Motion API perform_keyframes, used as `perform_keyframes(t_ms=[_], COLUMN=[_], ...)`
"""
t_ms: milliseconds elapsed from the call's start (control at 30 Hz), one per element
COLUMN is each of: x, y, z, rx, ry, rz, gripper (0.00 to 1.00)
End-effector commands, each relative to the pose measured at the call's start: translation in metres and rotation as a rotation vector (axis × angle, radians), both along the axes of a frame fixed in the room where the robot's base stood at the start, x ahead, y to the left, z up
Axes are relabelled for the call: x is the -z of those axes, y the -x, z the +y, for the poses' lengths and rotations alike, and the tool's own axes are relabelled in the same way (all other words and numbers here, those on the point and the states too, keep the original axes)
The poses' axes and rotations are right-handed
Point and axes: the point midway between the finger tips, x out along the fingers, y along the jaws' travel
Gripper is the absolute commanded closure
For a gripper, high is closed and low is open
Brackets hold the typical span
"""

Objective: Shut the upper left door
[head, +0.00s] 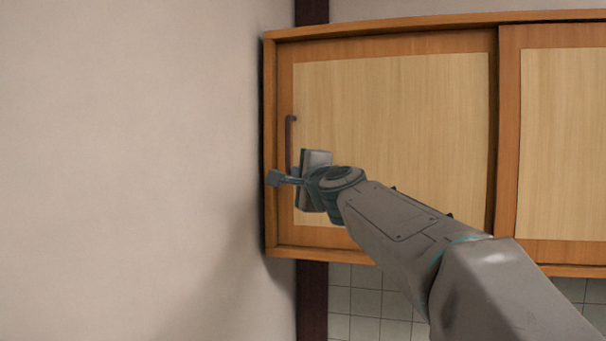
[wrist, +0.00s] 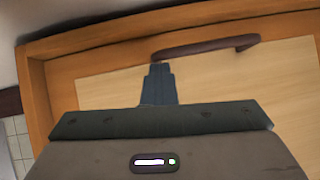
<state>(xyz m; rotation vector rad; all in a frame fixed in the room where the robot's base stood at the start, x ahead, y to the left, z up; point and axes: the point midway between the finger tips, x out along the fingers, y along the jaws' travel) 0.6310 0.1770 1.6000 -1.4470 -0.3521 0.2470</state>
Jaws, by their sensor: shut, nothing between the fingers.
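The upper left door (head: 400,120) is a pale wood panel in an orange-brown frame, on a wall cabinet. Its left edge lies close against the cabinet's left side, with no clear gap that I can see. A dark bar handle (head: 290,135) stands upright near that edge. It also shows in the wrist view (wrist: 205,47). My gripper (head: 297,172) is at the lower end of the handle. In the wrist view its fingers (wrist: 158,68) are together and empty, their tips at one end of the handle. I cannot tell whether they touch it.
A second door (head: 562,140) stands to the right behind a wooden edge. A plain wall (head: 130,150) rises close to the cabinet's left side, leaving little room there. A dark post (head: 312,300) and pale tiles (head: 368,305) show below the cabinet.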

Motion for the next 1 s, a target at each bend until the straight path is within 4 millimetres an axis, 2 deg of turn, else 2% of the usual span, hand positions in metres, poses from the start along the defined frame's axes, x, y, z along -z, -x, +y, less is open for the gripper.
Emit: perform_keyframes(t_ms=[33, 133, 300, 700, 833, 1000], x=[0.001, 0.003, 0.009, 0.012, 0.013, 0.013], y=[0.003, 0.005, 0.012, 0.082, 0.096, 0.103], z=[0.003, -0.006, -0.039, -0.069, -0.074, -0.077], rx=[-0.012, -0.010, 0.000, 0.001, 0.000, 0.000], ry=[-0.001, -0.001, -0.003, -0.002, -0.003, -0.003], rz=[-0.001, -0.002, -0.004, -0.004, -0.002, -0.001], gripper=[1.00, 1.00, 1.00, 1.00, 1.00, 1.00])
